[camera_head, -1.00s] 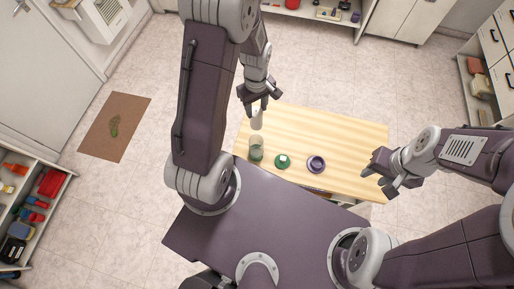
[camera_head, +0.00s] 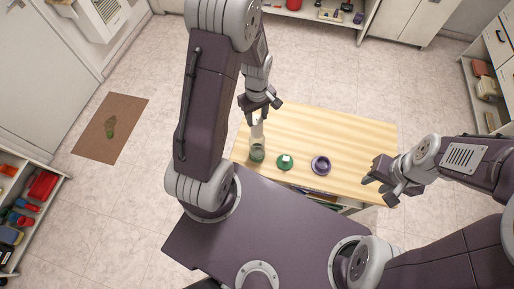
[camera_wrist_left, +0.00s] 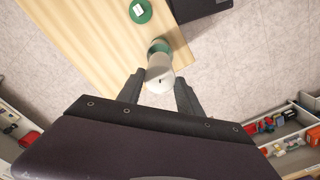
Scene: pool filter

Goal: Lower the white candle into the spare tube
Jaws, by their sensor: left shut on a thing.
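My left gripper (camera_head: 259,112) is shut on the white candle (camera_head: 257,131), which hangs upright below the fingers. The left wrist view shows the candle (camera_wrist_left: 160,77) between both fingertips (camera_wrist_left: 160,90). The clear, greenish spare tube (camera_head: 257,154) stands on the wooden table's left front part, directly below the candle. In the left wrist view the tube (camera_wrist_left: 159,46) shows just beyond the candle, partly hidden by it. The candle's lower end is at the tube's mouth; I cannot tell whether it is inside. My right gripper (camera_head: 378,183) is open and empty, off the table's right end.
A green round piece with a white label (camera_head: 285,162) lies right of the tube. A purple ring-shaped piece (camera_head: 320,166) lies farther right. The back of the wooden table (camera_head: 340,128) is clear. Shelves stand around the room, and a brown mat (camera_head: 110,128) lies on the floor.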

